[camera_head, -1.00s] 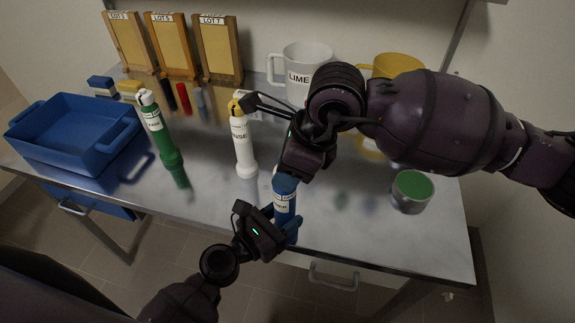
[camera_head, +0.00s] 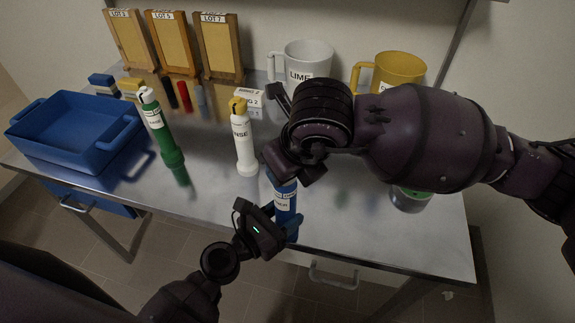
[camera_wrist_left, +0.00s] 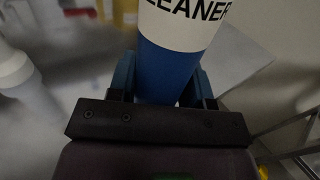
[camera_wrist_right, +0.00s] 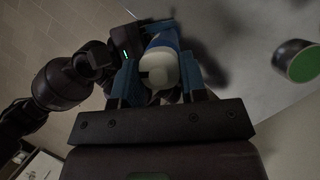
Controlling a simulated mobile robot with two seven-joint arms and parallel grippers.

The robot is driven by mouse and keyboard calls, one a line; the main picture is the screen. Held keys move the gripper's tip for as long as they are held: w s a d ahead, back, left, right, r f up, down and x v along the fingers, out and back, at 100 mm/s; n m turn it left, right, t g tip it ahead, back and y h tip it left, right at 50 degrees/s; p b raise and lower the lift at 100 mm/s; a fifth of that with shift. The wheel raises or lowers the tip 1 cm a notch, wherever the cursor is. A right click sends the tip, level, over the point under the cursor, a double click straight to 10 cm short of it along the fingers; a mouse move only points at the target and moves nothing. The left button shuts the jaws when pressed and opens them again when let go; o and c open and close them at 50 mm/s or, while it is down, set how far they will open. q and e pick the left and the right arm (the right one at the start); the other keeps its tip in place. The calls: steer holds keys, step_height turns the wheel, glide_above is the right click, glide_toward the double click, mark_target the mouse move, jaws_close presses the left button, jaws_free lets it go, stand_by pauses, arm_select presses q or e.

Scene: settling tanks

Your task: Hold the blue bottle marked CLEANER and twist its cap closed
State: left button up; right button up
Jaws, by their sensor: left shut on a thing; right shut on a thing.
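The blue bottle (camera_head: 285,203) stands near the front edge of the metal table. In the left wrist view the bottle (camera_wrist_left: 165,72) shows a white label reading "LEANER", its first letter cut off. My left gripper (camera_head: 279,225) is shut around the bottle's lower body, with blue fingers on either side. My right gripper (camera_head: 284,176) comes down from above and hides the bottle top in the head view. In the right wrist view its fingers are shut on the whitish cap (camera_wrist_right: 158,76), with the blue body beyond. Whether the cap is fully seated cannot be told.
A white bottle (camera_head: 243,148) and a green bottle (camera_head: 162,132) stand to the left. A blue bin (camera_head: 60,150) is at the far left. A white mug (camera_head: 308,62) and yellow mug (camera_head: 400,67) stand behind. A green-topped can (camera_wrist_right: 300,62) is to the right.

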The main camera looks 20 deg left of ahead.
stand_by(0.4)
steer(key=o, duration=0.9)
steer(key=shift+o, duration=0.2)
steer(key=v, duration=1.2)
steer(key=shift+a, duration=0.15)
arm_select(q)
steer(key=o, duration=1.2)
steer(key=shift+c, duration=0.2)
steer(key=shift+s+a, duration=0.1)
